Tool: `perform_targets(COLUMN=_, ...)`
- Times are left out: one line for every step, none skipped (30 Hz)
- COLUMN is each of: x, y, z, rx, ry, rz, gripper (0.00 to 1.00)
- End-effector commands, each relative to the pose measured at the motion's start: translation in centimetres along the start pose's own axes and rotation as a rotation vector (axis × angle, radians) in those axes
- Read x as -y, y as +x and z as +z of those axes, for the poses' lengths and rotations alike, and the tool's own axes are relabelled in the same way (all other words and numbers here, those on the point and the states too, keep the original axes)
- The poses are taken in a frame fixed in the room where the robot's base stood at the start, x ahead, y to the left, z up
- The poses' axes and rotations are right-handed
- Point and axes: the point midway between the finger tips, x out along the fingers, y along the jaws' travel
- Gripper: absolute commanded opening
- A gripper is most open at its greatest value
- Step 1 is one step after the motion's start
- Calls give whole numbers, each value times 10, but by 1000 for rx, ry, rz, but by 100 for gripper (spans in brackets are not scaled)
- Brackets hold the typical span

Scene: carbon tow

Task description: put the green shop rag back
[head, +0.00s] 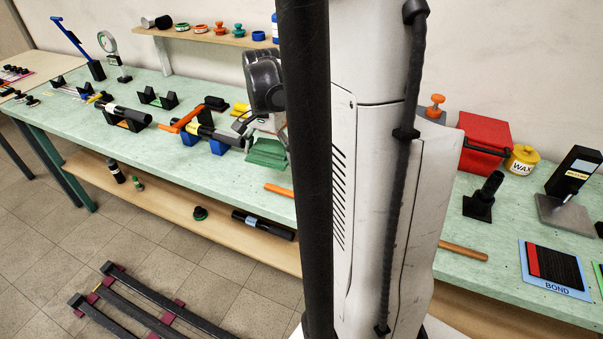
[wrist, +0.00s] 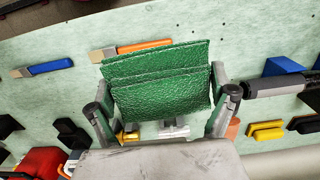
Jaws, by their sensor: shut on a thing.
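The green shop rag (head: 267,153) is folded, with two layers showing, and hangs below my gripper (head: 262,130) over the bench. In the wrist view the rag (wrist: 160,80) spans the space between the two fingers of my gripper (wrist: 163,92), which is shut on it. I cannot tell whether the rag's lower edge touches the bench.
The green bench (head: 235,182) runs along the wall. A dark tube (head: 228,137) on blue supports lies just left of the rag. An orange-handled tool (wrist: 135,48) and a blue-handled one (wrist: 45,68) lie nearby. A red box (head: 486,133) stands right of my column.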

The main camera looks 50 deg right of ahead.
Motion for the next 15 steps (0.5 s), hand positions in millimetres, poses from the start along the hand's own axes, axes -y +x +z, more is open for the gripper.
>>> perform_targets(x=0, y=0, z=0, rx=0, ry=-1, rz=0, gripper=50)
perform_targets(x=0, y=0, z=0, rx=0, ry=-1, rz=0, gripper=50)
perform_targets(x=0, y=0, z=0, rx=0, ry=-1, rz=0, gripper=50)
perform_targets(x=0, y=0, z=0, rx=0, ry=-1, rz=0, gripper=50)
perform_targets(x=0, y=1, z=-1, rx=0, ry=-1, rz=0, gripper=50)
perform_targets(x=-1, y=2, z=-3, rx=0, ry=-1, rz=0, gripper=50)
perform_targets(x=-2, y=3, z=-5, rx=0, ry=0, rz=0, gripper=50)
perform_targets(x=-3, y=5, z=-8, rx=0, ry=1, rz=0, gripper=50)
perform_targets(x=-6, y=9, z=-14, rx=0, ry=2, rz=0, gripper=50)
perform_targets(x=-8, y=12, z=-18, rx=0, ry=2, rz=0, gripper=50)
perform_targets(x=-10, y=15, z=-23, rx=0, ry=2, rz=0, gripper=50)
perform_targets(x=-14, y=20, z=-30, rx=0, ry=4, rz=0, gripper=50)
perform_targets(x=-16, y=24, z=-36, rx=0, ry=3, rz=0, gripper=50)
perform_targets(x=-19, y=27, z=-41, rx=0, ry=2, rz=0, gripper=50)
perform_targets(x=-23, y=32, z=-48, rx=0, ry=3, rz=0, gripper=50)
